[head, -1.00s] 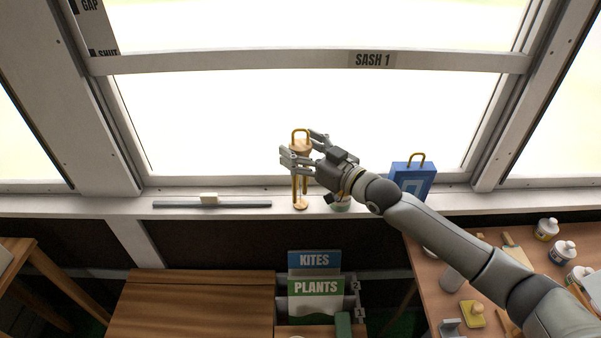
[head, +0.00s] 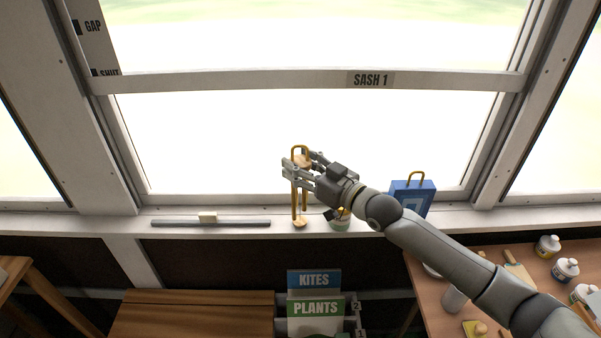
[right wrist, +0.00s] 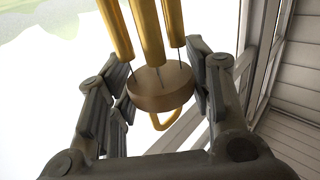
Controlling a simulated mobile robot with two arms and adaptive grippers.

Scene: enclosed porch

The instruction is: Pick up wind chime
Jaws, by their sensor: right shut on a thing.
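The wind chime (head: 295,206) has a round wooden top, a gold loop handle above it and gold tubes hanging below. It stands out at the window, in front of the bright pane and over the sill. My right gripper (head: 300,170) is shut on the wooden top. In the right wrist view, the chime's wooden disc (right wrist: 161,88) sits between the two fingers, with gold tubes and thin cords running from it. Whether the chime's lower end touches the sill cannot be told. My left gripper is not in view.
A grey bar (head: 180,223) lies at left. Below are a wooden bench (head: 190,315), folders (head: 316,308) and a cluttered table (head: 500,272).

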